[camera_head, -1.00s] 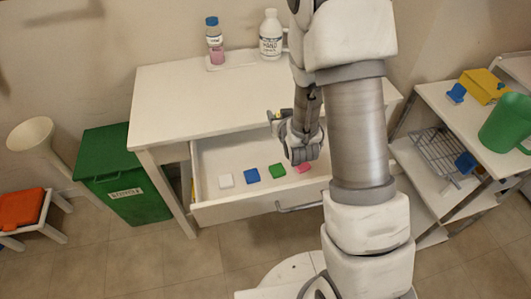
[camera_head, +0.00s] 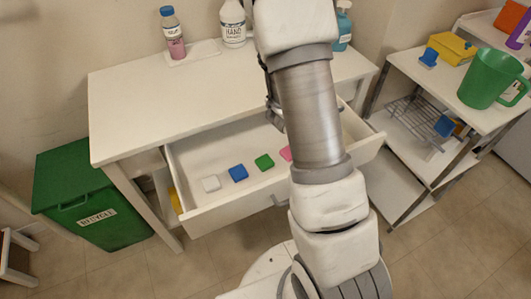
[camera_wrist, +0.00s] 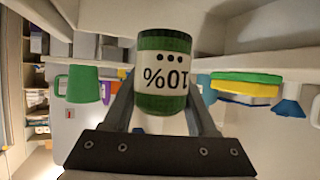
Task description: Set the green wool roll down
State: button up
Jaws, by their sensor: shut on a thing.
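The green wool roll (camera_wrist: 163,98) is a green cylinder with a white label reading "10%" upside down and three black dots. It sits between the two fingers of my gripper (camera_wrist: 162,88) in the wrist view, and the gripper is shut on it. In the head view my arm hides the gripper's tips and the roll. The arm reaches over the open drawer (camera_head: 215,217) of the white table (camera_head: 160,105).
Bottles (camera_head: 172,35) stand on the table. A side shelf (camera_head: 425,75) at right holds a green jug (camera_head: 487,82). A green recycling bin (camera_head: 75,192) stands left.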

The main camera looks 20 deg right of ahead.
jog(key=s+f+b, duration=0.1)
jog(key=f, duration=0.2)
jog(key=s+d+f+m+g+b, duration=0.1)
jog(key=f+b, duration=0.1)
jog(key=f, duration=0.2)
jog(key=s+d+f+m+g+b, duration=0.1)
jog(key=f, duration=0.3)
jog(key=shift+s+d+f+h+b, duration=0.1)
jog(key=shift+d+f+h+b, duration=0.1)
jog(key=shift+h+b, duration=0.2)
jog(key=shift+f, duration=0.15)
jog(key=o, duration=1.4)
jog(key=shift+c, duration=0.2)
